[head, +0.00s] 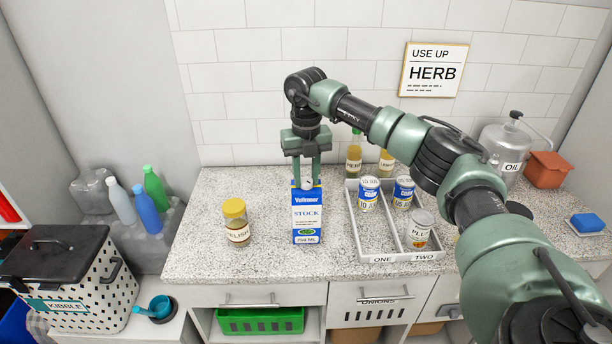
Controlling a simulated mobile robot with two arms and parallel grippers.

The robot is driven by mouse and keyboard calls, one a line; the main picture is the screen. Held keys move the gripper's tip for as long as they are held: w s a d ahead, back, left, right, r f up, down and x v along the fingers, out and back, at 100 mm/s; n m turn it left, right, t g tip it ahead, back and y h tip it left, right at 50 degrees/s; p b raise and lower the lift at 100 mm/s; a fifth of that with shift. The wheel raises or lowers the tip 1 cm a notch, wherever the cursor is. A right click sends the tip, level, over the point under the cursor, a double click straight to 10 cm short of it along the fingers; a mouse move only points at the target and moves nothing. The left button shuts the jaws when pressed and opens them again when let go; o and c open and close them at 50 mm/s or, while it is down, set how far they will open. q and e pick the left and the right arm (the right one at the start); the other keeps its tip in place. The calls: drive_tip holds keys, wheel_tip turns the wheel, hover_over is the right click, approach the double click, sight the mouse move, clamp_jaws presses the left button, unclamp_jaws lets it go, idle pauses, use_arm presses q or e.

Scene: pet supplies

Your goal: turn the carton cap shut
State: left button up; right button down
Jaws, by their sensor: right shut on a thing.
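A blue and white stock carton (307,222) stands upright on the speckled counter, left of the grey tray. My right gripper (306,184) points straight down over the carton's top, its fingers on either side of the white cap (307,184). It is shut on the cap. The fingers partly hide the cap, so I cannot tell how far it is turned. My left gripper does not show in the head view.
A relish jar (236,222) stands left of the carton. Right of it, a divided grey tray (383,232) holds several cans, with bottles (354,153) behind. An oil can (503,146) stands at the back right. The counter front near the carton is clear.

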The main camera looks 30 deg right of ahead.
sight(307, 181)
drive_tip(key=m, duration=0.3)
drive_tip(key=shift+m, duration=2.1)
drive_tip(key=c, duration=1.1)
unclamp_jaws()
drive_tip(key=shift+o, duration=0.2)
drive_tip(key=shift+s, duration=0.1)
drive_tip(key=shift+r, duration=0.15)
drive_tip(key=shift+r, duration=0.4)
wheel_tip(307, 181, up, 7)
drive_tip(key=shift+f+b, duration=0.1)
drive_tip(key=shift+b, duration=1.05)
